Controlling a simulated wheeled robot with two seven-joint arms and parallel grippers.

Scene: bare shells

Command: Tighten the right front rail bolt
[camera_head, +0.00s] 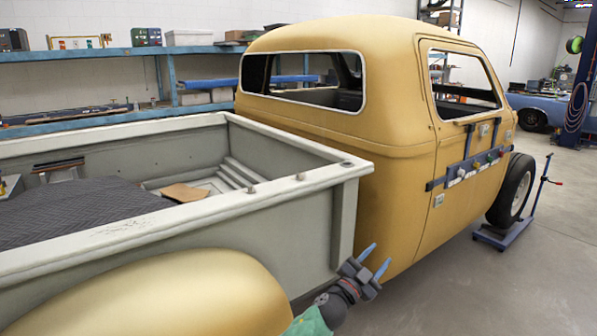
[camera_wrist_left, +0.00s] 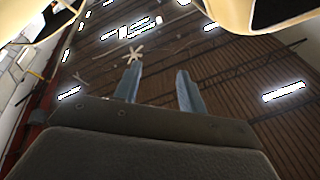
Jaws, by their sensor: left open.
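A yellow pickup shell stands with a grey bed, and the near bed rail (camera_head: 215,208) runs up to the cab. Along its top are small raised bolt-like pieces: one (camera_head: 251,190) further back, one (camera_head: 301,176) nearer the cab, and a flat dark spot (camera_head: 347,164) at the front corner. I cannot tell how tight any is. My left gripper (camera_head: 376,260) is open and empty, beside the bed's front corner post and below the rail, blue fingers pointing up. My right gripper is out of view.
A dark quilted mat (camera_head: 80,212) and a brown piece (camera_head: 185,192) lie in the bed. A tool strip (camera_head: 470,168) hangs on the cab door. A blue stand (camera_head: 503,235) is by the front wheel (camera_head: 511,190).

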